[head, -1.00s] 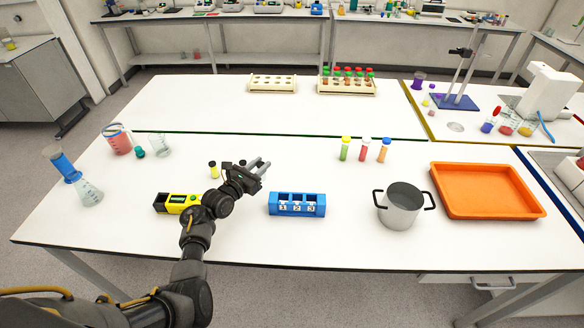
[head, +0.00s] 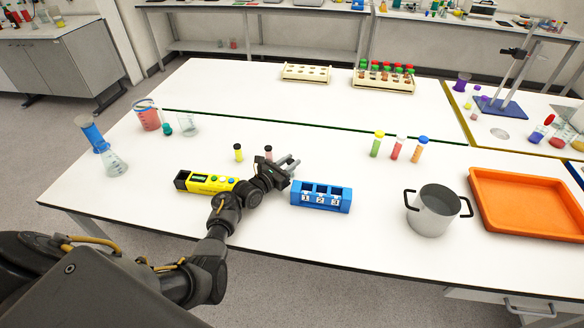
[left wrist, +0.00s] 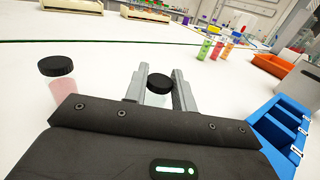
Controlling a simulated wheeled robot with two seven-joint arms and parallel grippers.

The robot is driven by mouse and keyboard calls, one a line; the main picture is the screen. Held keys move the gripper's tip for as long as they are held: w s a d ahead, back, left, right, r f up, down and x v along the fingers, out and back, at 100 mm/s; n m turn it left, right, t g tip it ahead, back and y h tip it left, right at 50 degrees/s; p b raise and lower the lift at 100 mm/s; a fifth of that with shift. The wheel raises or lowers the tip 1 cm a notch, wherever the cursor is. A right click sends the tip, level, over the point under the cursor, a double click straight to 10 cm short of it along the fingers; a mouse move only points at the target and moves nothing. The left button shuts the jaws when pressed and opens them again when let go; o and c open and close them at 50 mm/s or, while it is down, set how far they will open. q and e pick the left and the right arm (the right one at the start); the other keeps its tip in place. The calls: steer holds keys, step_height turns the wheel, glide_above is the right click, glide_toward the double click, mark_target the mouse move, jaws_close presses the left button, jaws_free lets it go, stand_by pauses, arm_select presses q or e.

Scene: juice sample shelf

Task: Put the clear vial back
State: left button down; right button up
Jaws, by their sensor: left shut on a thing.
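My left gripper (head: 291,166) is over the table, just behind the left end of the blue rack with slots marked 1, 2 and 3 (head: 321,198). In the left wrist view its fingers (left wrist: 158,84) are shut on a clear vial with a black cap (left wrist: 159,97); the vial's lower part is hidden. In the head view I cannot make out the held vial. The rack shows at the right edge of the left wrist view (left wrist: 272,132). A pink vial with a black cap (head: 268,153) and a yellow vial with a black cap (head: 238,154) stand behind the gripper. My right gripper is out of view.
A yellow device (head: 207,184) lies left of the rack, partly behind my arm. A pot (head: 433,213) and orange tray (head: 530,208) stand to the right. Three capped colored vials (head: 397,149) stand behind the rack. Glassware is at the left.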

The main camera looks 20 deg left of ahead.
arm_select(q)
steer(key=c, duration=1.1)
jaws_free()
steer(key=shift+c, duration=0.2)
steer(key=shift+r, duration=0.15)
